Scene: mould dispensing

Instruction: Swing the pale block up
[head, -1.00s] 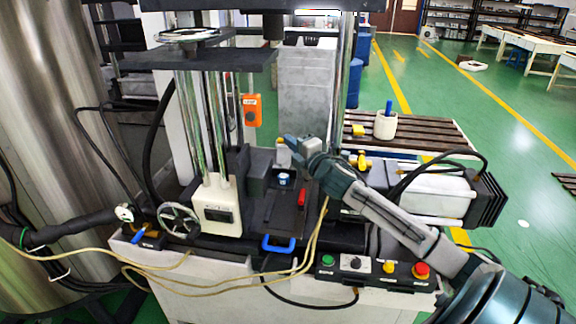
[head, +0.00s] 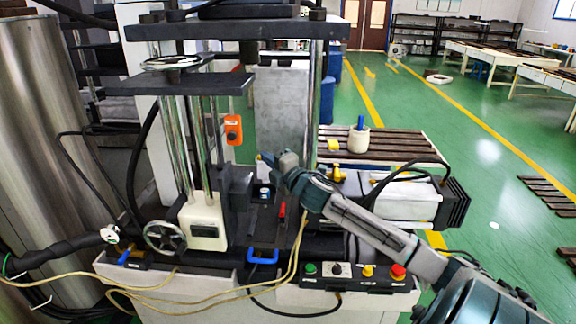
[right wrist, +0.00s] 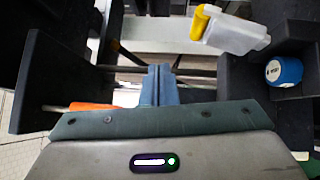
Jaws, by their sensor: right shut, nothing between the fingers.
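The pale block (right wrist: 228,33) shows in the right wrist view, beyond and to the right of the fingers. It is a whitish, translucent piece with a yellow end (right wrist: 202,22) at its left. My right gripper (head: 268,160) reaches in from the right over the machine bed. Its blue-grey fingers (right wrist: 160,85) are pressed together and empty, apart from the block. My left gripper is not in view.
A small blue-capped jar (right wrist: 283,71) sits on a dark ledge right of the fingers. Dark upright plates flank the gripper. An orange pendant (head: 233,130) hangs from the press, and a control box (head: 352,275) stands at the front right.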

